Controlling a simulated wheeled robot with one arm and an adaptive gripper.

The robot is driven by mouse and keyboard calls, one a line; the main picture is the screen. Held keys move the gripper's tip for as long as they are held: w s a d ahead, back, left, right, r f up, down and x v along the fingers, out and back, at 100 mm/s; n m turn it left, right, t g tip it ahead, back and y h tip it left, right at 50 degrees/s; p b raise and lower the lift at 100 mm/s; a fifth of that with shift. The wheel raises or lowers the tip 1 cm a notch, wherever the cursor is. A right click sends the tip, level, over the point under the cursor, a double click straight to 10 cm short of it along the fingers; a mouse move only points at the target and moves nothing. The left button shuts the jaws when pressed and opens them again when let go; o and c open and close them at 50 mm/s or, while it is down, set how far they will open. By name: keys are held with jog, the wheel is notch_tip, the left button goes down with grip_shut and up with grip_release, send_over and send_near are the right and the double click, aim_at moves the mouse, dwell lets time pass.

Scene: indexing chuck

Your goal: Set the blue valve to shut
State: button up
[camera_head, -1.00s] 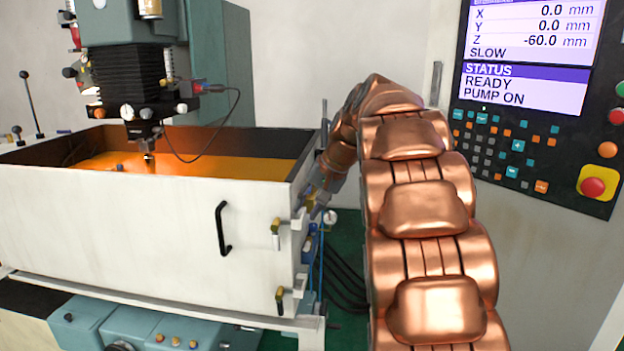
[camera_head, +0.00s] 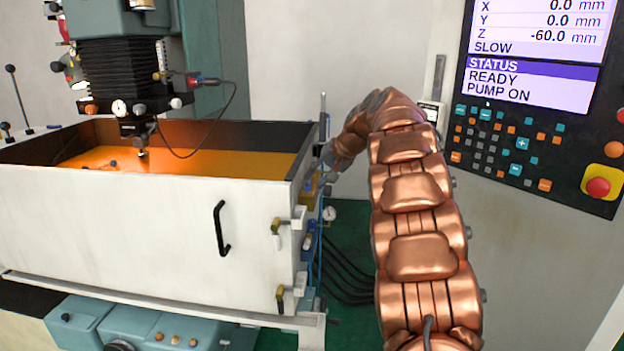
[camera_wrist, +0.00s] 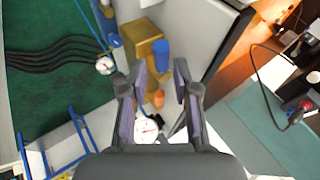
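In the wrist view, a blue cylindrical knob (camera_wrist: 162,54), which looks like the blue valve, stands on a brass block (camera_wrist: 145,42) beside the pale tank wall. My gripper (camera_wrist: 161,70) is open, its two dark fingers apart. The knob shows in the gap near the fingertips; I cannot tell whether it lies between them or farther off. Nothing is visibly held. In the head view my copper arm reaches to the tank's right side, where the brass block (camera_head: 311,188) shows partly. The fingers are hard to make out there, and the valve's setting cannot be read.
The white tank (camera_head: 110,225) with a black handle (camera_head: 221,229) fills the left. Gauges (camera_wrist: 105,65), blue pipes and black hoses (camera_head: 347,282) are close to my gripper. A control panel (camera_head: 540,120) stands at the right. Green floor (camera_head: 350,230) lies between.

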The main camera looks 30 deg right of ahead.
jog(key=shift+x, duration=1.1)
grip_shut()
